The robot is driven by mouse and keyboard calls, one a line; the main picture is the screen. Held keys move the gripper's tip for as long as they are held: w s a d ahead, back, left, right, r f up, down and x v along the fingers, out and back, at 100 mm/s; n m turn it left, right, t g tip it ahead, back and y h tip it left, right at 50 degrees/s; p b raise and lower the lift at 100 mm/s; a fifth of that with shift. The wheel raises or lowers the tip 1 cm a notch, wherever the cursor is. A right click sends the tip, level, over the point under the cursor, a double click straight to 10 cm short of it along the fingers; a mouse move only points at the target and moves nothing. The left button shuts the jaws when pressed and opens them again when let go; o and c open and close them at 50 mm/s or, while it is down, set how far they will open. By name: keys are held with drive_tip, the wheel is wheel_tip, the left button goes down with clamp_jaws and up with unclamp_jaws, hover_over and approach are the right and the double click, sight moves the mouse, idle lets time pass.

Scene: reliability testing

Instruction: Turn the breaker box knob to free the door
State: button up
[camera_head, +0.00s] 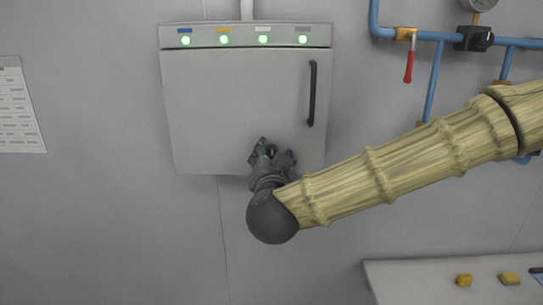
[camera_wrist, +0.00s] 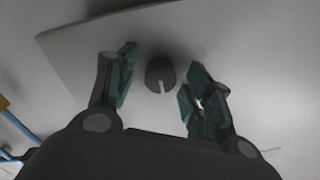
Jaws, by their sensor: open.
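The grey breaker box (camera_head: 220,95) hangs on the wall, its door closed, with a black vertical handle (camera_head: 312,94) at the right. Its dark round knob (camera_wrist: 160,73) with a pale pointer line shows in the wrist view, on the underside or lower face of the box; I cannot tell which. My gripper (camera_head: 272,150) is in front of the box's lower edge. In the wrist view my open gripper (camera_wrist: 157,88) has one green-padded finger on each side of the knob, with gaps visible. In the head view my gripper hides most of the knob.
Green lights (camera_head: 263,40) glow along the box's top strip. Blue pipes (camera_head: 433,80) with a red-handled valve (camera_head: 408,66) and a gauge run along the wall at upper right. A white table (camera_head: 430,282) with small yellow blocks stands at lower right. The wall at lower left is clear.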

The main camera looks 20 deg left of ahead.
drive_tip(key=c, duration=1.1)
drive_tip(key=shift+o, duration=0.2)
drive_tip(key=shift+f+m+b, duration=0.1)
drive_tip(key=shift+m+b, duration=0.2)
drive_tip(key=shift+b, duration=0.35)
drive_tip(key=m+b, duration=1.1)
drive_tip(key=b, duration=0.4)
drive_tip(key=shift+m, duration=0.3)
